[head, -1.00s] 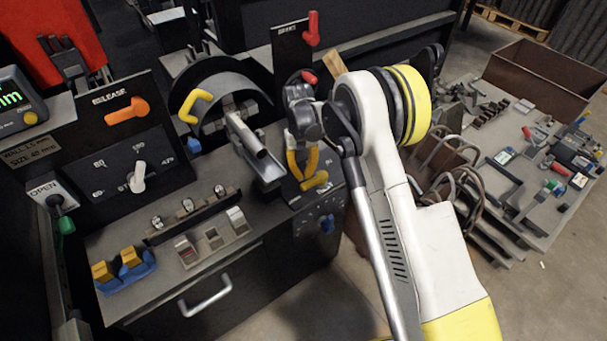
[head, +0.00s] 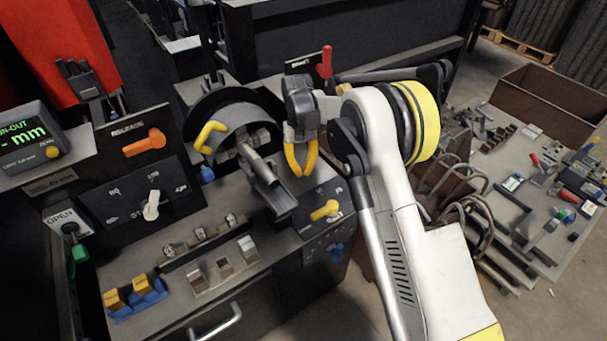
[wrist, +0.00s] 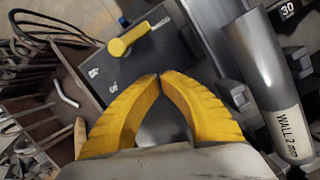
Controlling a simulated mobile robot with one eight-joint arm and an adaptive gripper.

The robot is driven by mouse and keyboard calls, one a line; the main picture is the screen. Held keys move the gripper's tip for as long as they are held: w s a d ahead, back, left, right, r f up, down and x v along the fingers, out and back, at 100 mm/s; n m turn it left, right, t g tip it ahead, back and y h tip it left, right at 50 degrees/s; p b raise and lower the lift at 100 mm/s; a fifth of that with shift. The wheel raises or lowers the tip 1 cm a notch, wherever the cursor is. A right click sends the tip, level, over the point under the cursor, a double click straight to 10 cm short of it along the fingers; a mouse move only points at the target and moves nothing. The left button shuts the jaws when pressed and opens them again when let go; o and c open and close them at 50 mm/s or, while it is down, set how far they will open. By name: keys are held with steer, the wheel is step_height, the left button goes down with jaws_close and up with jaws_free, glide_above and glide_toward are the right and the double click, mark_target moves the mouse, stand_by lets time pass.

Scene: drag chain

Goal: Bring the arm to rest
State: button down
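My gripper (head: 300,172) hangs above the bench of the machine, fingers pointing down. In the wrist view its two yellow fingers (wrist: 158,77) meet at the tips, with nothing seen between them. The yellow-handled lever (head: 325,210) on the dark control panel is below and apart from the gripper; it also shows in the wrist view (wrist: 130,38). My arm is bent, with its white and yellow elbow high at the right of the gripper.
A grey tube (head: 262,168) in the machine lies close left of the gripper. A red lever (head: 326,62) stands behind. A yellow curved handle (head: 207,136) and orange release lever (head: 144,143) are at left. A cluttered table (head: 535,200) and bent tubes (head: 460,190) are at right.

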stand_by(0.3)
steer(key=s+d+r+t, duration=0.2)
steer(key=s+d+r, duration=0.2)
steer(key=r, duration=0.3)
steer(key=s+d+r+m+t+y, duration=0.1)
steer(key=s+d+r, duration=0.25)
steer(key=r, duration=0.35)
steer(key=s+d+r+t, duration=0.25)
steer(key=d+r, duration=0.25)
steer(key=r, duration=0.3)
steer(key=s+d+m+t, duration=0.1)
steer(key=s+d, duration=0.3)
steer(key=s, duration=0.6)
steer(key=s+d+t, duration=0.3)
steer(key=s+d, duration=0.1)
steer(key=s, duration=0.5)
steer(key=shift+s+d+f+m, duration=0.2)
steer(key=shift+s+f+m, duration=0.2)
steer(key=shift+f, duration=0.05)
